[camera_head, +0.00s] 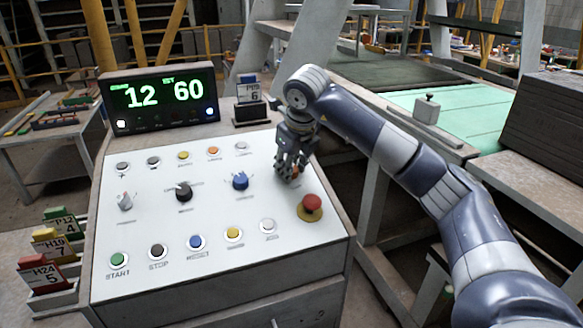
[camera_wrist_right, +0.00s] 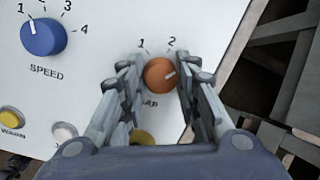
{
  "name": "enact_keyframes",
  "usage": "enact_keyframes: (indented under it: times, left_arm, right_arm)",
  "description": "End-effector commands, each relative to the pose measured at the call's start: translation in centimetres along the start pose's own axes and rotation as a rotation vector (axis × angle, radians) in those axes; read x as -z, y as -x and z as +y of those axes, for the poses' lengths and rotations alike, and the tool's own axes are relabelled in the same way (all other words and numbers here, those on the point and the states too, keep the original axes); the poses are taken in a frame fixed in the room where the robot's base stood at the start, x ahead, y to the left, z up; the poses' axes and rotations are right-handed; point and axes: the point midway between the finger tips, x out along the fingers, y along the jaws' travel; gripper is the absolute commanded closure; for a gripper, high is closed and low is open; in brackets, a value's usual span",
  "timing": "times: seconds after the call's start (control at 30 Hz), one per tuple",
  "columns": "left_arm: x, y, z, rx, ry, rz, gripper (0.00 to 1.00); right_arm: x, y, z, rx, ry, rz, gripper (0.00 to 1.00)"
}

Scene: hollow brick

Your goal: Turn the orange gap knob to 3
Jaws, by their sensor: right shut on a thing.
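The orange gap knob (camera_wrist_right: 160,74) sits on the white panel in the right wrist view, between my right gripper's fingers (camera_wrist_right: 159,82). In the head view my right gripper (camera_head: 290,172) is down on the panel's right side, shut on the knob, which is mostly hidden there. My left gripper is out of view.
The blue speed knob (camera_head: 240,181) is left of the gripper, and the red emergency button (camera_head: 311,206) is just below it. Several buttons line the panel (camera_head: 140,230). A display (camera_head: 162,97) reading 12 and 60 and a card holder (camera_head: 250,110) stand behind.

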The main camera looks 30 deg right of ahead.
Motion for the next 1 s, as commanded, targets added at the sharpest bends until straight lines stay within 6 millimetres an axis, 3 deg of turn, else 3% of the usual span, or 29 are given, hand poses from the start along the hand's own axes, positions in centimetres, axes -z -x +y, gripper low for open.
enact_keyframes:
  times: [0.4, 0.93, 0.97, 1.0]
  left_arm:
    - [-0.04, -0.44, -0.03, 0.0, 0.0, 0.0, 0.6]
    - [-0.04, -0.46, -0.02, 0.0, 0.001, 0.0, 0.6]
    - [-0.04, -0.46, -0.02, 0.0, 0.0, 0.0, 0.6]
    - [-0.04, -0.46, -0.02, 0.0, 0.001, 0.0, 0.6]
  right_arm:
    - [-0.04, -0.05, 0.07, 0.021, -0.175, 0.016, 0.94]
    - [-0.03, -0.04, 0.03, 0.023, -0.198, 0.018, 0.94]
    - [-0.03, -0.04, 0.03, 0.023, -0.198, 0.018, 0.66]
    - [-0.03, -0.04, 0.03, 0.023, -0.198, 0.018, 0.57]
